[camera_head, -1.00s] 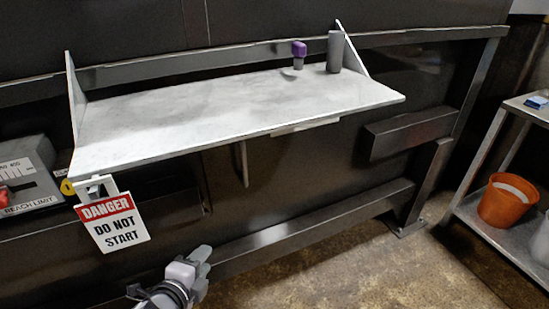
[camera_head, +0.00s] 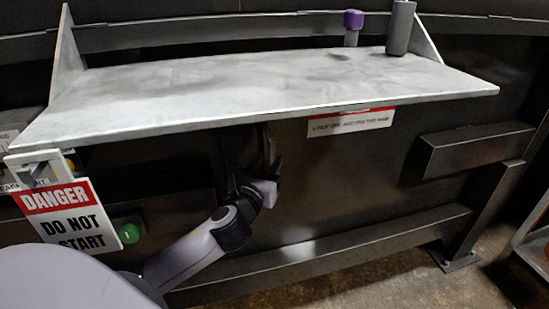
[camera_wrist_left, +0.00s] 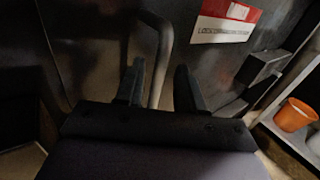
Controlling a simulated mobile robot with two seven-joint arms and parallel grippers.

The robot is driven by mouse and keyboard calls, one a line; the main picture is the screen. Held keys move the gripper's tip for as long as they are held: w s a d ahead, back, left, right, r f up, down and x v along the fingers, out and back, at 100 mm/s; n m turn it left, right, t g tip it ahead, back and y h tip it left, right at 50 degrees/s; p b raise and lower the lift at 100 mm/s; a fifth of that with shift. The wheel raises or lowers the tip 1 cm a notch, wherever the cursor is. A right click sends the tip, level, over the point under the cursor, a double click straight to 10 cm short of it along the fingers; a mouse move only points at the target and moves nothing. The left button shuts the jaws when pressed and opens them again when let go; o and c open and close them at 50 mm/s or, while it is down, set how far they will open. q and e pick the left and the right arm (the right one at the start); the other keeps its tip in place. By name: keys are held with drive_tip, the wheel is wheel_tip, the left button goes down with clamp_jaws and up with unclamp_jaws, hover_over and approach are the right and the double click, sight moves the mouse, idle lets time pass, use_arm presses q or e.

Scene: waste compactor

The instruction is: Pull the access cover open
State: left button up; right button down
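The access cover appears to be the dark panel (camera_head: 330,170) below the grey shelf; it also shows in the left wrist view (camera_wrist_left: 90,45). Its edges are hard to make out. A bent metal bar handle (camera_wrist_left: 163,50) stands on it. A red and white label (camera_head: 352,122) is to the right of the handle. My left gripper (camera_head: 266,150) is under the shelf at the handle. In the left wrist view my left gripper (camera_wrist_left: 158,75) has its fingers apart, with the bar showing between them. I cannot tell whether they touch it. My right gripper is not in view.
The grey shelf (camera_head: 240,75) juts out just above my left gripper. It carries a purple-capped item (camera_head: 352,28) and a grey cylinder (camera_head: 400,28). A danger sign (camera_head: 68,212) hangs at left, beside a green button (camera_head: 129,233). An orange bucket (camera_wrist_left: 294,114) stands at right.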

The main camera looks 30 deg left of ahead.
sight(272, 158)
use_arm(q)
drive_tip(key=shift+x, duration=1.85)
clamp_jaws()
drive_tip(key=shift+d, duration=0.1)
